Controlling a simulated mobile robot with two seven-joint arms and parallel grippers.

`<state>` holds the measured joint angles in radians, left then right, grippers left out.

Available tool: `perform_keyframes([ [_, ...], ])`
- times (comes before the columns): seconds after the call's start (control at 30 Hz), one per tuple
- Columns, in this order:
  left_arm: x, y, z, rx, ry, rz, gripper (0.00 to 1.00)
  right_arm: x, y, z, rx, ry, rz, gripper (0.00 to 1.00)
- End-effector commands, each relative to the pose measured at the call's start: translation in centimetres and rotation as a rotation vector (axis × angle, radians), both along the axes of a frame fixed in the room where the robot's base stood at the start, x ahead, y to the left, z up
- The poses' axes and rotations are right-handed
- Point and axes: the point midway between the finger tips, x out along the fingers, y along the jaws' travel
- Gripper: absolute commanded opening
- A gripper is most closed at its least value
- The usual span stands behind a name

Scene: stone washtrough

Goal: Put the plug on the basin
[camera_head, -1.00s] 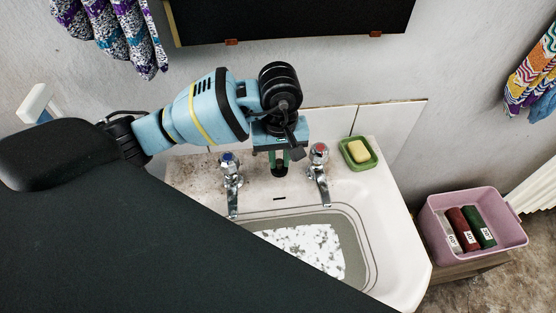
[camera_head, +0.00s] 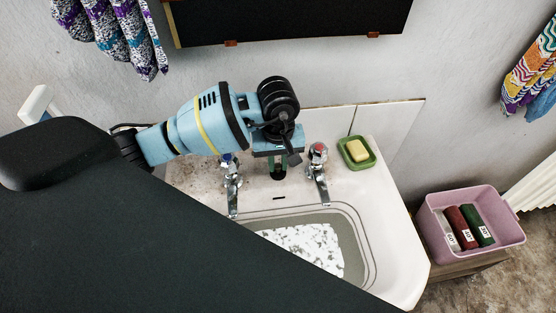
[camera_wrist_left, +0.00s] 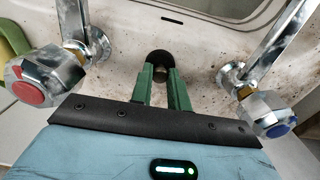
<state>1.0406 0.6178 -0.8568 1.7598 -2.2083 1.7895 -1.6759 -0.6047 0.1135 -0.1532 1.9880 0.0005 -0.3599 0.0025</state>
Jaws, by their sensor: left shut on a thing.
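The basin (camera_head: 390,235) is a white sink with a grey inner bowl and two chrome taps; it also shows in the left wrist view (camera_wrist_left: 210,50). My left gripper (camera_head: 278,172) points down over the basin's back ledge between the taps. Its green fingers (camera_wrist_left: 164,82) are shut on the plug (camera_wrist_left: 160,57), a small round black thing with a brass-coloured stem. The plug is close above or on the ledge; I cannot tell whether it touches. In the head view the plug (camera_head: 278,177) is a small dark patch under the fingers. My right gripper is not in view.
The red-topped tap (camera_head: 317,165) and blue-topped tap (camera_head: 231,172) flank the gripper closely. A green soap dish (camera_head: 369,162) with yellow soap (camera_head: 357,150) sits at the ledge's right end. A pink tub (camera_head: 507,231) stands right of the basin. White-and-grey patches fill the bowl's bottom.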

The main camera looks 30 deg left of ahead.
Motion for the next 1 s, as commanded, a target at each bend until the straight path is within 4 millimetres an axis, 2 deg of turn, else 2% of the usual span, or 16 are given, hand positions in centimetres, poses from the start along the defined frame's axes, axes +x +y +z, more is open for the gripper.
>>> perform_keyframes([
  [0.07, 0.0, 0.0, -0.4, 0.001, 0.002, 0.0, 0.0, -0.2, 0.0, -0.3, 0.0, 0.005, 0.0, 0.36],
  [0.1, 0.0, 0.0, -0.3, 0.001, 0.002, 0.0, 0.22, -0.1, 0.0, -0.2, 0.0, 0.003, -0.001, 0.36],
  [0.23, 0.0, 0.0, -0.3, 0.0, 0.001, 0.0, 0.39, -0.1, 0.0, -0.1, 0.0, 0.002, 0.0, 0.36],
  [0.5, 0.0, 0.0, -0.2, 0.0, 0.001, 0.0, 0.39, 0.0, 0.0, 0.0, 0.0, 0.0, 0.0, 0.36],
  [0.63, 0.0, 0.0, 0.8, 0.0, -0.002, 0.001, 0.39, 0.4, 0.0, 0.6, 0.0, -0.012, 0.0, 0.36],
  [0.77, 0.1, 0.0, 3.0, 0.002, -0.009, 0.0, 0.39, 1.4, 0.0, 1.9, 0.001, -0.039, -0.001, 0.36],
  [1.0, 0.2, 0.1, 8.1, 0.001, -0.013, 0.002, 0.39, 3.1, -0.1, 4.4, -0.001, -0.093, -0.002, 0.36],
])
